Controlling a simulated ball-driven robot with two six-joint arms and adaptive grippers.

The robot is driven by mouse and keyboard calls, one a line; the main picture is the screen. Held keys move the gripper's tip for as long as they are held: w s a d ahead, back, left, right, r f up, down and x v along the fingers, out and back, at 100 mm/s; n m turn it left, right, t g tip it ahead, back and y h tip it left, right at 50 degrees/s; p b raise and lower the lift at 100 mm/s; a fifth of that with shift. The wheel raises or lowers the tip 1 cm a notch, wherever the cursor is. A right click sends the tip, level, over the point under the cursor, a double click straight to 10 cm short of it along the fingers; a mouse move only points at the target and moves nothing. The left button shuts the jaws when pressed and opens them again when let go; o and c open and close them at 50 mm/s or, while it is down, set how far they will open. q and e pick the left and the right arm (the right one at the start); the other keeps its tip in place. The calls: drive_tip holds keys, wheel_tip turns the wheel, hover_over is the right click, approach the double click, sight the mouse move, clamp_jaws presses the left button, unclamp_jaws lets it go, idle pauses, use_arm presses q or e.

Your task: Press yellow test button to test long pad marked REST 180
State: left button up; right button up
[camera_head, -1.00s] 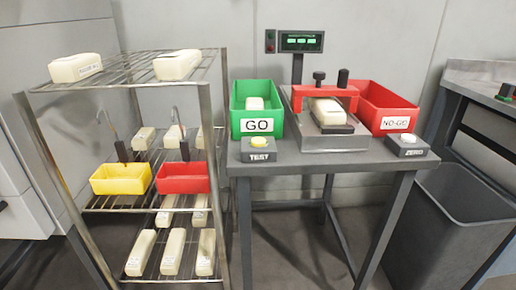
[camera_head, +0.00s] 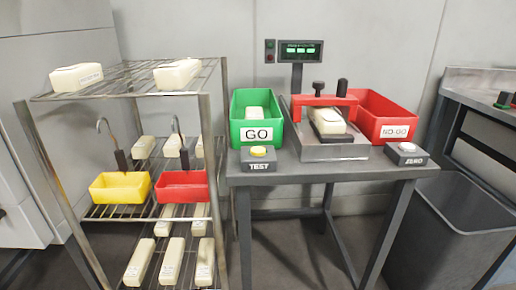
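The yellow test button (camera_head: 258,151) sits on a dark box marked TEST (camera_head: 259,164) at the front left of the grey table. A long cream pad (camera_head: 327,121) lies in the test fixture under the red clamp bridge (camera_head: 324,100); any marking on it is too small to read. A second button, pale, sits on a box marked ZERO (camera_head: 406,155) at the right. The display (camera_head: 300,50) behind is lit green, its text unreadable. Neither of my grippers is in view.
The green GO bin (camera_head: 257,133) holds one pad. The red NO-GO bin (camera_head: 388,117) stands right of the fixture. A wire rack (camera_head: 140,75) at left holds several pads, a yellow bin (camera_head: 119,187) and a red bin (camera_head: 181,186). A grey waste bin (camera_head: 455,225) stands right.

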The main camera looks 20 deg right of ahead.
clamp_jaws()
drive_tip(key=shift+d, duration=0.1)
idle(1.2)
